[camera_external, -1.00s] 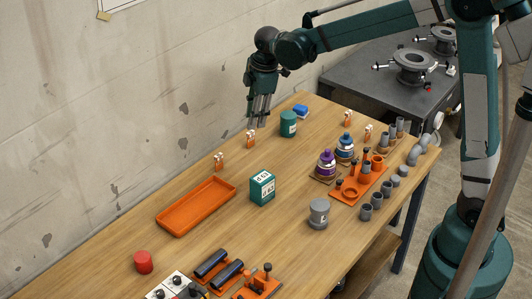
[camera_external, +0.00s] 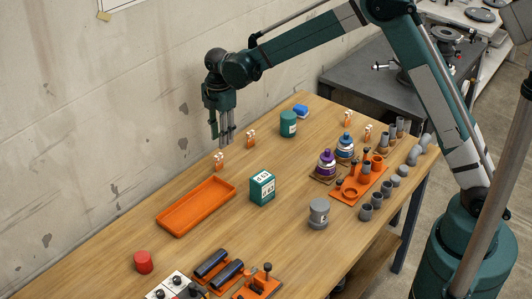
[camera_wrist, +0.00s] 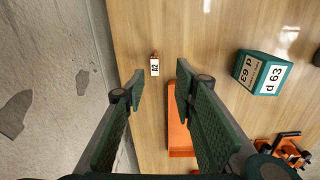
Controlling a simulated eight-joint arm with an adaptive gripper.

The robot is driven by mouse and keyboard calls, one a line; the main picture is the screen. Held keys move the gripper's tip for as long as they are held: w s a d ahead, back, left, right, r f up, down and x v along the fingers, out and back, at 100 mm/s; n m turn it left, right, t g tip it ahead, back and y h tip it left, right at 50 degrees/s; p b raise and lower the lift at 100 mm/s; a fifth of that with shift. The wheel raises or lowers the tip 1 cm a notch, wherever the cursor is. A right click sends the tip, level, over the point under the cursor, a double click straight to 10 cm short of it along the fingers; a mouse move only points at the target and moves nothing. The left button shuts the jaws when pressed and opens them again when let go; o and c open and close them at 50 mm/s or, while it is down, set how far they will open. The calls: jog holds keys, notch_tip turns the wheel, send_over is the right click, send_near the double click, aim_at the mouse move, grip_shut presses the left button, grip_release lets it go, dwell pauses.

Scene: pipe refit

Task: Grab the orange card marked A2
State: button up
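The orange card marked A2 (camera_wrist: 155,67) stands on the table, its white label readable in the wrist view. It appears to be the small orange-and-white card (camera_external: 219,161) at the far end of the orange tray in the external view, where its label is too small to read. My gripper (camera_external: 222,143) points down above the table near the wall, close to this card. In the wrist view my gripper (camera_wrist: 160,84) is open and empty, with the card ahead between and beyond the fingertips.
The orange tray (camera_external: 163,222) lies just in front of the card. A similar card (camera_external: 250,138) stands behind it, with more (camera_external: 347,118) farther right. A green labelled box (camera_external: 262,187) stands to the right. The wall (camera_wrist: 50,70) runs close along the left.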

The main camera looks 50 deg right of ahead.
aim_at(218, 155)
jog(key=shift+w+a+f+n, duration=0.15)
jog(key=shift+w+f, duration=0.1)
jog(key=shift+f, duration=0.15)
jog(key=shift+w+a+f+n, duration=0.1)
jog(key=shift+w+f+n, duration=0.05)
jog(key=shift+w+f, duration=0.15)
jog(key=shift+s, duration=0.1)
jog(key=shift+f, duration=0.15)
jog(key=shift+f, duration=1.2)
jog(key=shift+f, duration=0.1)
jog(key=shift+f+b, duration=0.35)
jog(key=shift+f, duration=2.15)
jog(key=c, duration=0.8)
